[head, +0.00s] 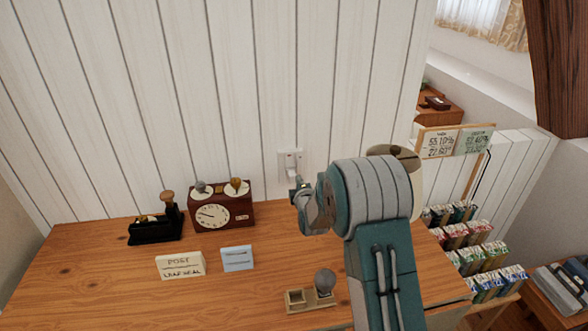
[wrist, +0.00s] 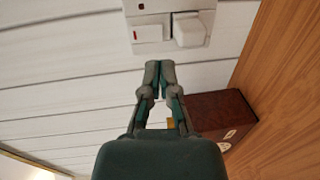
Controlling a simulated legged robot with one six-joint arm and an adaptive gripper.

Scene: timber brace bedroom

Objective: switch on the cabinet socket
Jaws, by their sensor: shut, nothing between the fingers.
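The white socket (head: 290,163) is on the white plank wall behind the wooden cabinet top. In the wrist view its plate (wrist: 141,20) is at the top edge, partly cut off. It has a rocker switch (wrist: 148,34) with a red mark and a white block, like a plug (wrist: 191,30), beside it. My gripper (head: 298,181) is shut and empty just in front of the socket. In the wrist view the closed fingertips (wrist: 160,67) point at the plate, with a gap between them in the picture. I cannot tell whether they touch it.
A brown clock box (head: 222,210) and a black device (head: 155,227) stand left on the cabinet top (head: 100,270). A small holder with a grey knob (head: 311,297) is near my arm. Boxed goods (head: 470,235) stand at right.

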